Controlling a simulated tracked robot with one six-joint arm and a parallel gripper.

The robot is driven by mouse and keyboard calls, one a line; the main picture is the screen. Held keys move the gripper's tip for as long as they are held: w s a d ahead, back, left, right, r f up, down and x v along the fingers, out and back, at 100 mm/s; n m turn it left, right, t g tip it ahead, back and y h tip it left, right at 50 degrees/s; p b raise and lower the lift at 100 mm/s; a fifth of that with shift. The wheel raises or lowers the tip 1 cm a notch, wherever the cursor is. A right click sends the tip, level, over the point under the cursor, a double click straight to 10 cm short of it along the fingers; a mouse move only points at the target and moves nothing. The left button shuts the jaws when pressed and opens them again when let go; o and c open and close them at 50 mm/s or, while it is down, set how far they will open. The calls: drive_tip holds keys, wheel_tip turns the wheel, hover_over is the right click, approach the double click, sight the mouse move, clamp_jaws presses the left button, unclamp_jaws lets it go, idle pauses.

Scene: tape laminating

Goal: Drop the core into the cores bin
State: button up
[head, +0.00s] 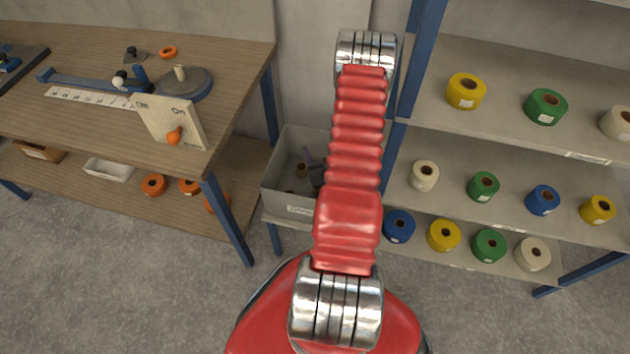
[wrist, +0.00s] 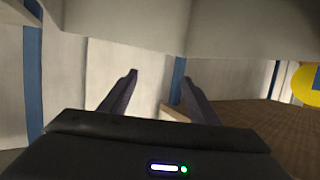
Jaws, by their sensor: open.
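The cores bin (head: 276,186) is a grey open box with a white label on its front, left of my red arm in the head view. Small brown cores (head: 301,170) show inside it; I cannot tell whether each lies on the bottom. A dark part of my gripper (head: 312,162) shows over the bin, partly hidden by the arm. In the wrist view my gripper (wrist: 159,80) is open, with its two dark fingers apart and no core between them. The cores and the bin cannot be made out in the wrist view.
A wooden workbench (head: 75,125) with a laminating device (head: 183,84) stands at left. Blue-framed shelves (head: 495,155) with yellow, green, blue and white tape rolls stand at right. The grey floor (head: 150,290) in front is clear.

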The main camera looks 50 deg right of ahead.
drive_tip(key=v, duration=1)
drive_tip(key=shift+s, duration=0.1)
idle(0.6)
